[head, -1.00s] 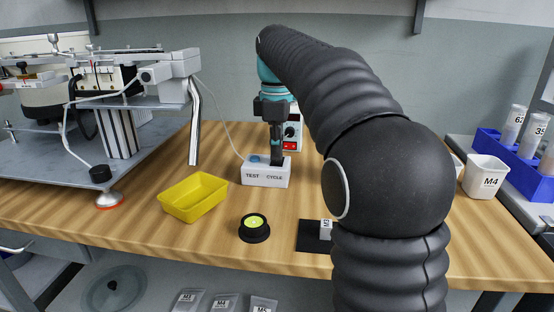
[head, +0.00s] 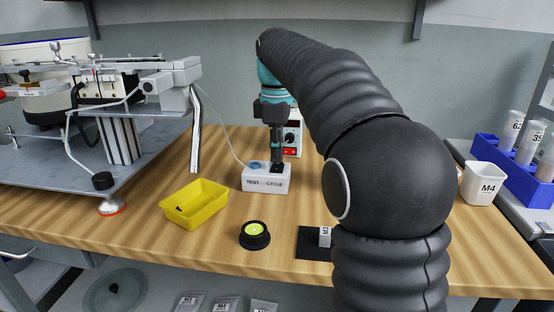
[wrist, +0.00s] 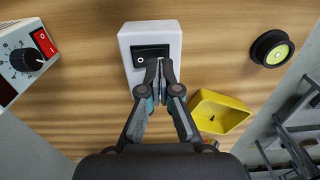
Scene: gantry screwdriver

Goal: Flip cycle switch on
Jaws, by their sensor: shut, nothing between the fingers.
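The cycle switch is a black rocker (wrist: 150,55) on top of a white box (head: 266,184) with "TEST" and "CYCLE" on its front. In the wrist view a white mark shows on the rocker's left part. My gripper (wrist: 161,62) is shut and empty, its fingertips over the rocker's near right part. I cannot tell whether they touch it. In the head view my gripper (head: 277,170) points down at the right half of the box. A blue button (head: 256,165) is on the left half. The lower part of the box is hidden by my fingers in the wrist view.
A yellow bin (head: 194,204) and a black round piece with a yellow-green centre (head: 255,235) are in front of the box. A power unit with a red switch (head: 292,140) stands behind it. A grey machine (head: 115,115) fills the left. A cable runs to the box.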

